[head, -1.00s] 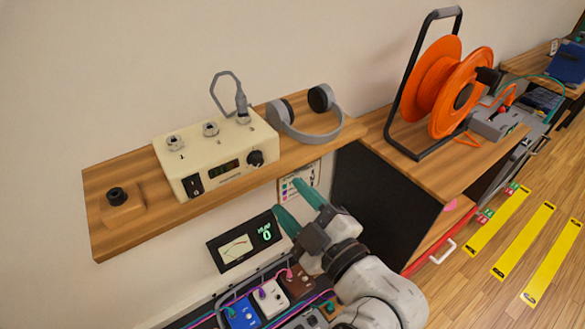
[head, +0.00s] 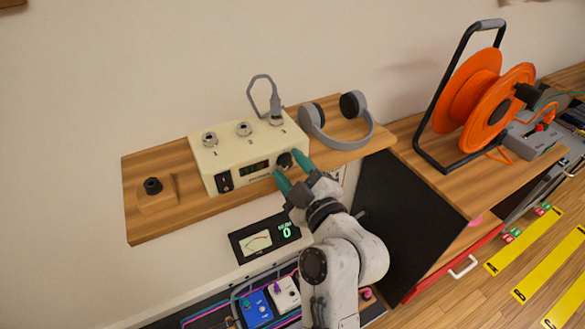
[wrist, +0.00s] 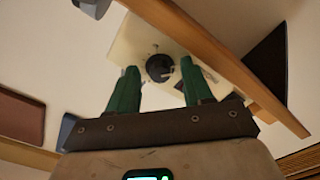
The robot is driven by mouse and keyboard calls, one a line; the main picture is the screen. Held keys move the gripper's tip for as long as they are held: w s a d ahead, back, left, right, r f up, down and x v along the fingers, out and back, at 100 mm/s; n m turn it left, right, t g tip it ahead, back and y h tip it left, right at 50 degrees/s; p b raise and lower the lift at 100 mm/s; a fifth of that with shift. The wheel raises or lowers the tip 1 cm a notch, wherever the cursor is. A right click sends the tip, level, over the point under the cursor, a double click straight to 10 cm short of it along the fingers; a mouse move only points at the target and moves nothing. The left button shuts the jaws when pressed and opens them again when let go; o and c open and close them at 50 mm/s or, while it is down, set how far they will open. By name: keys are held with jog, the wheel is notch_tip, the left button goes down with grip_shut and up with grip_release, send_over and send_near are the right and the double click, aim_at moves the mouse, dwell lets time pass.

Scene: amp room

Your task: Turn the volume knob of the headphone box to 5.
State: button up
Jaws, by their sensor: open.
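The cream headphone box (head: 223,159) stands on a wooden wall shelf, with several jacks on top, a small dark display (head: 255,169) and a black switch on its front. Its black volume knob (head: 284,161) is at the right end of the front face. My gripper (head: 289,168) is open, with its two green fingers on either side of the knob in the head view. In the wrist view the knob (wrist: 160,68) shows just beyond and between the fingertips (wrist: 160,75). I cannot tell whether they touch it. The knob's setting is too small to read.
Grey headphones (head: 340,122) lie on the shelf (head: 180,218) right of the box. A small wooden block with a black button (head: 153,188) is at the left. A meter panel reading 0 (head: 264,237) is below. An orange cable reel (head: 480,100) stands on the right.

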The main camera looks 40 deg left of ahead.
jog(key=shift+c, duration=0.2)
grip_shut()
